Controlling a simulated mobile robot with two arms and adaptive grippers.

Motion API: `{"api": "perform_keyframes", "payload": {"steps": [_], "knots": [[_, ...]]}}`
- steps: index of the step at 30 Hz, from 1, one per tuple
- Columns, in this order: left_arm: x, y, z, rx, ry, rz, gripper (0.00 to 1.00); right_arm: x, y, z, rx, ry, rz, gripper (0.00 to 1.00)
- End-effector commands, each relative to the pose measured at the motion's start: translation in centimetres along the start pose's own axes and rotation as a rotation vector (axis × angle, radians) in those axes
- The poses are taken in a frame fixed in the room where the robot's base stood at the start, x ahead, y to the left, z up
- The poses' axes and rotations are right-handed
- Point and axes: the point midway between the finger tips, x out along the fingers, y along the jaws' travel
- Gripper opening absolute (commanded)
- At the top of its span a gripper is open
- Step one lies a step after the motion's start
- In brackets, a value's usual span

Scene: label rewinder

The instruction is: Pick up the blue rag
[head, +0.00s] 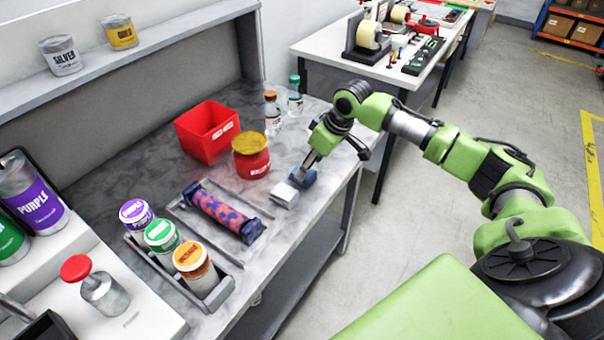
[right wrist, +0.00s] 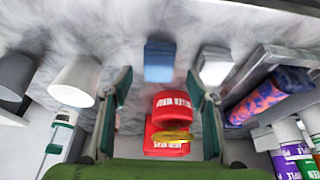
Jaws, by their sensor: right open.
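The blue rag (head: 303,178) lies as a small folded block on the grey bench near its front edge. It also shows in the right wrist view (right wrist: 158,61), lined up with the gap between my fingers. My right gripper (head: 311,161) points down just above the rag in the head view, and the fingers partly cover it there. In the right wrist view the gripper (right wrist: 158,80) is open, with one finger on each side and nothing held. I cannot tell whether the fingertips touch the bench. My left gripper is not in view.
A pale grey block (head: 285,195) sits right beside the rag. A red can with a yellow top (head: 251,160), a red bin (head: 206,132) and two bottles (head: 272,113) stand behind. A patterned roller (head: 222,213) lies in a tray to the left. Jars stand farther left.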

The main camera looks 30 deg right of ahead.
Motion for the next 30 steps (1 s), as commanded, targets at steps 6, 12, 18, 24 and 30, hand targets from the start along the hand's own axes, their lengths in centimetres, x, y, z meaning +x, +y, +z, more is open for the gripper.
{"api": "perform_keyframes", "payload": {"steps": [6, 12, 18, 24, 30], "knots": [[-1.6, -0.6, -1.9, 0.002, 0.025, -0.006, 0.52, 2.4, 0.1, -0.5, 0.003, -0.002, -0.002, 0.53], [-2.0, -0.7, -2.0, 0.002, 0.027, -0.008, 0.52, 4.8, 0.1, -0.4, 0.001, 0.000, -0.002, 0.53], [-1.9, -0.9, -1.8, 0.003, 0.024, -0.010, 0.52, 5.2, 0.2, -0.3, 0.000, -0.001, 0.000, 0.53], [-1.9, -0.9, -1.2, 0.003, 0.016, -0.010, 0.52, 5.1, 0.2, -0.3, 0.001, -0.001, 0.000, 0.19], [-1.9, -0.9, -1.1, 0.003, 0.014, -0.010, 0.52, 5.1, 0.2, -0.3, 0.001, -0.001, 0.000, 0.15]]}}
